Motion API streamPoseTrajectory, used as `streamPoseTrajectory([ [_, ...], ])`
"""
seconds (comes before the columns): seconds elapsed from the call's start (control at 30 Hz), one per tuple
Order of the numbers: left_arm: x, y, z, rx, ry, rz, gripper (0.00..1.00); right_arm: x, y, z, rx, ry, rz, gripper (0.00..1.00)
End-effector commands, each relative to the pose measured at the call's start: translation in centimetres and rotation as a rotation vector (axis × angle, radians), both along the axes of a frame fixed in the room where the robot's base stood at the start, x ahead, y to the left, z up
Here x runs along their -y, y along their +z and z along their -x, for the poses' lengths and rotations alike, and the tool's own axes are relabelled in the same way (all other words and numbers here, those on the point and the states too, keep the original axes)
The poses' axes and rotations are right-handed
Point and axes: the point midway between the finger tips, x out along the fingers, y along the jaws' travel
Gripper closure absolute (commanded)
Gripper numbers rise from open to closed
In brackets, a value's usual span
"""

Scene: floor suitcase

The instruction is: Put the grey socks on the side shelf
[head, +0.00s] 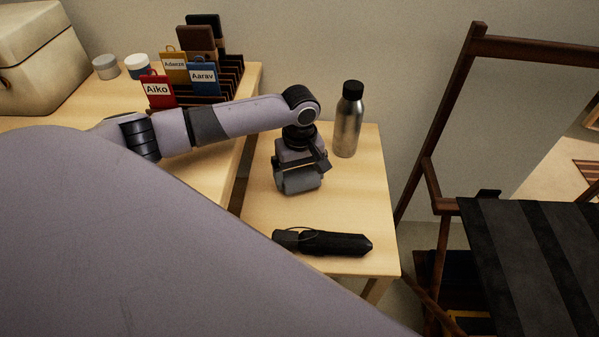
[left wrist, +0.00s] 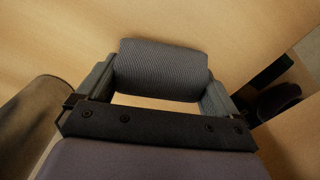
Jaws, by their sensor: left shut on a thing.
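The grey socks (head: 299,181) are a rolled grey bundle held in my left gripper (head: 300,172), which points down over the side shelf. In the left wrist view the ribbed sock roll (left wrist: 163,68) lies between the two fingertips of my left gripper (left wrist: 158,82), with a finger at each end. The side shelf (head: 362,205) is a light wood top in the middle of the head view. The socks are over or on its left part; I cannot tell whether they touch the wood. My right gripper is not in view.
A steel bottle (head: 347,122) stands at the shelf's back, and a black folded umbrella (head: 325,243) lies near its front. Bare wood lies between them. A higher desk (head: 98,116) with a tagged rack (head: 228,82) is at left, a dark folding chair (head: 530,260) at right.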

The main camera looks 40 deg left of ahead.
Motion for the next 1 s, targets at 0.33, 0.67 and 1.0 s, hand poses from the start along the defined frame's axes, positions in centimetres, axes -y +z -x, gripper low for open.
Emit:
streamPoseTrajectory([
  [0.33,0.0,0.1,0.0,0.001,0.0,-0.001,0.0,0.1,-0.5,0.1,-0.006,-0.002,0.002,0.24],
  [0.67,0.0,6.1,-0.1,0.003,0.0,0.001,0.0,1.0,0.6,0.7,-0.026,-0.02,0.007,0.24],
  [1.0,0.1,11.6,-0.1,0.001,0.0,0.002,0.0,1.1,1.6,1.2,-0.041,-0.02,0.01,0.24],
])
